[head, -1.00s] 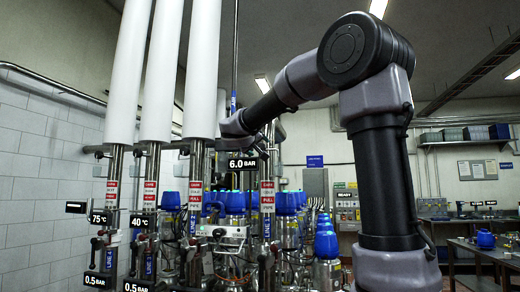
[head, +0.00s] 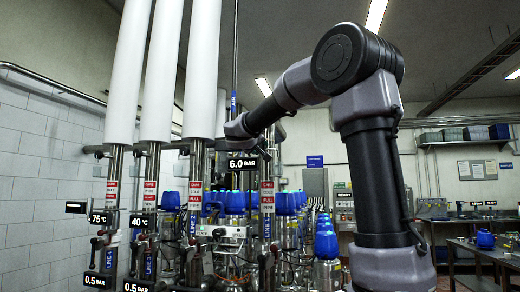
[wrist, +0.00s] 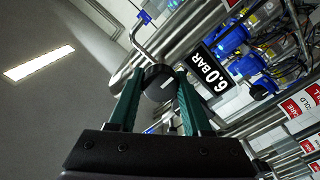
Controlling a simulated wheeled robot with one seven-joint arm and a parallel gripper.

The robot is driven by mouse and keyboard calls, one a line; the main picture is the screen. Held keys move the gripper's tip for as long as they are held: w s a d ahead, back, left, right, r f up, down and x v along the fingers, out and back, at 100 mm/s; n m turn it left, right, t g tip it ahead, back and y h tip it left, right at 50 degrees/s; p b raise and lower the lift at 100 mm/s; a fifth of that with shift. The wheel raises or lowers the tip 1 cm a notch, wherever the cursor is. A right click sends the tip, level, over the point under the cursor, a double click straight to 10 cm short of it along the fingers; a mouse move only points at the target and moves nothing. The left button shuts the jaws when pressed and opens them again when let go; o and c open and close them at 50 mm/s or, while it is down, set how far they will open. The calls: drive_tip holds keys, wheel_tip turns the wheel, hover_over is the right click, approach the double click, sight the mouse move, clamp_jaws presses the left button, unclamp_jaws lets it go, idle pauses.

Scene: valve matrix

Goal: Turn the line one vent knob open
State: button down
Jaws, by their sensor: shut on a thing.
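In the wrist view, a round black knob (wrist: 157,86) with a pale mark on its face sits between the two green fingers of my gripper (wrist: 160,77). The fingers are shut on the knob, which is by a metal pipe. I take it to be the vent knob; no line one label is readable on it. In the head view, my arm reaches left to the pipework, and my fingers and the knob are hidden or too small to tell.
A 6.0 BAR display (head: 243,164) is close to the knob, also in the wrist view (wrist: 213,70). Tall white columns (head: 159,70) and metal pipes stand at left. Blue-topped valves (head: 286,203) crowd below. A workbench (head: 480,245) is at right.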

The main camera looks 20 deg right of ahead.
drive_tip(key=shift+n, duration=0.3)
drive_tip(key=n, duration=0.3)
drive_tip(key=shift+n, duration=0.4)
drive_tip(key=n, duration=0.4)
drive_tip(key=shift+f+n, duration=0.1)
drive_tip(key=shift+n, duration=0.2)
drive_tip(key=n, duration=0.8)
drive_tip(key=shift+n, duration=0.3)
drive_tip(key=shift+f, duration=0.1)
drive_tip(key=shift+c, duration=1.7)
unclamp_jaws()
